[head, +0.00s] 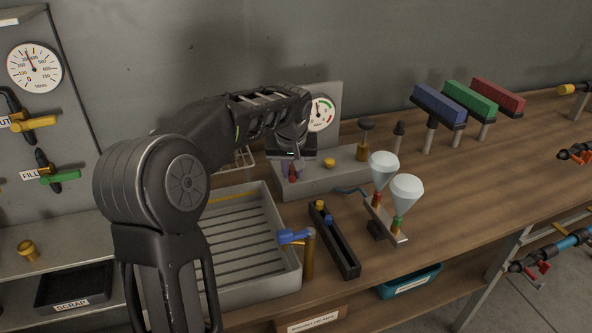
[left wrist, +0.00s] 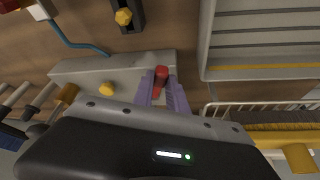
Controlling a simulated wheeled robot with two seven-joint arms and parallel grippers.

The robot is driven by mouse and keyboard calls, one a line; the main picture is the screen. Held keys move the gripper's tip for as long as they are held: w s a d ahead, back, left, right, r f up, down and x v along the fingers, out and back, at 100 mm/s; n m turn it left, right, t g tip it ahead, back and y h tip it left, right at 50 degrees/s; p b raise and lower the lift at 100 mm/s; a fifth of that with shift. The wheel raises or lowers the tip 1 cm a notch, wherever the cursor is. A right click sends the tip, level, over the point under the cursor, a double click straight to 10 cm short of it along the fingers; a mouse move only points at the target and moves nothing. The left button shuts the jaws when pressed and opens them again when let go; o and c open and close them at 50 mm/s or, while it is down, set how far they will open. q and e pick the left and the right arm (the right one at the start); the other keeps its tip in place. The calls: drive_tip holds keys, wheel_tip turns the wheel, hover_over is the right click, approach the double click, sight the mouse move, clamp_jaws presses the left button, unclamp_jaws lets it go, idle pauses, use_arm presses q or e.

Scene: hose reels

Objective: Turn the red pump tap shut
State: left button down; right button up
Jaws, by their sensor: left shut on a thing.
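The red pump tap (head: 292,173) shows as a small red piece at the left end of a grey block, below a round gauge (head: 319,113). My left gripper (head: 290,168) reaches down over it from above. In the left wrist view the red tap (left wrist: 160,76) sits between the two purple fingers (left wrist: 162,92), which are shut on it. My gripper body and fingers hide part of the tap, and I cannot tell its turn angle. My right gripper is not in view.
The grey block (head: 345,172) also carries a yellow knob (head: 329,162). A slatted grey tray (head: 292,270) with a blue-handled tap (head: 294,237) lies in front. A black holder (head: 345,262) and two clear bulbs (head: 405,194) stand to the right. Bare bench (head: 480,190) lies beyond.

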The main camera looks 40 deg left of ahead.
use_arm(q)
drive_tip(key=a+m+h+p, duration=0.5)
drive_tip(key=a+m, duration=0.2)
drive_tip(key=m, duration=0.7)
drive_tip(key=shift+a, duration=0.35)
drive_tip(key=c, duration=1.3)
unclamp_jaws()
drive_tip(key=shift+r, duration=0.15)
drive_tip(key=v, duration=0.7)
drive_tip(key=shift+s+a+r, duration=0.15)
drive_tip(key=shift+r, duration=0.1)
